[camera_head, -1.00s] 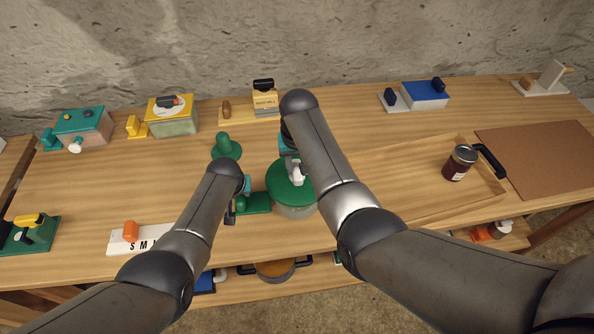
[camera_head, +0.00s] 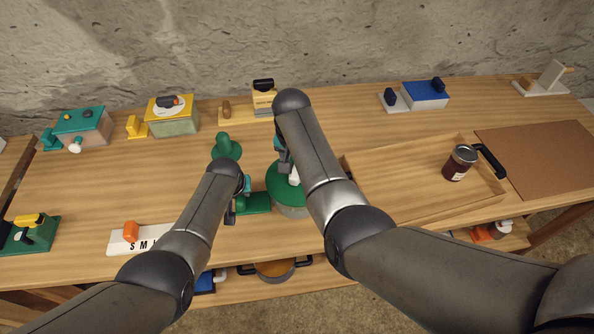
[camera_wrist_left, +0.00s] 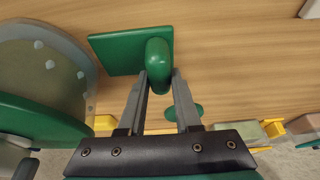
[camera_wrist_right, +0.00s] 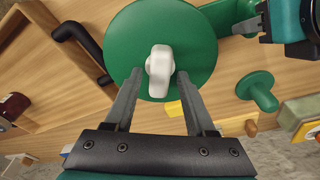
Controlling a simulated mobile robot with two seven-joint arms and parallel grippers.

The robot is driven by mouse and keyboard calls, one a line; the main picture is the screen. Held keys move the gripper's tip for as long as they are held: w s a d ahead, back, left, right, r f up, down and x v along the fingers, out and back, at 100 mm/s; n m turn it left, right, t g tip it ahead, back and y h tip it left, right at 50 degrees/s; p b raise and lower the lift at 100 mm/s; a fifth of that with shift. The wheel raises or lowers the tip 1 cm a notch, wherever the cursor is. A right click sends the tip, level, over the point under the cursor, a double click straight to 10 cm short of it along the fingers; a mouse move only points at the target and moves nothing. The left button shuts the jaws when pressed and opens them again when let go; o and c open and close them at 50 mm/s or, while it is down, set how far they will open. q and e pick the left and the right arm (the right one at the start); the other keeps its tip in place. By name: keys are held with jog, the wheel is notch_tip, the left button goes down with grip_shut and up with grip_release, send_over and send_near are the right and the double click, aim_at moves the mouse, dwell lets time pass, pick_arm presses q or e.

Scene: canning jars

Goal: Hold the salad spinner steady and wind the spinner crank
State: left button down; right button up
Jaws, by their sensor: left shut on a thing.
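The salad spinner (camera_head: 284,196) has a round green lid and a pale bowl. It stands mid-table, partly hidden by my right arm. Its white crank knob (camera_wrist_right: 160,70) stands on the lid in the right wrist view. A green upright handle (camera_wrist_left: 157,62) rises from a green square plate (camera_wrist_left: 110,53) beside the bowl (camera_wrist_left: 45,65). My left gripper (camera_wrist_left: 159,78) is shut on this handle. My right gripper (camera_wrist_right: 160,82) is open over the lid, with its fingertips on either side of the knob and gaps showing. Whether they touch it is unclear.
A green knobbed piece (camera_head: 226,149) stands behind my left gripper. A wooden tray (camera_head: 400,190) with a dark jar (camera_head: 459,163) lies to the right. Several gadgets line the back edge.

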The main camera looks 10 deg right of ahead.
jog(key=shift+o, duration=0.7)
notch_tip(320, 180, up, 10)
dwell(0.9)
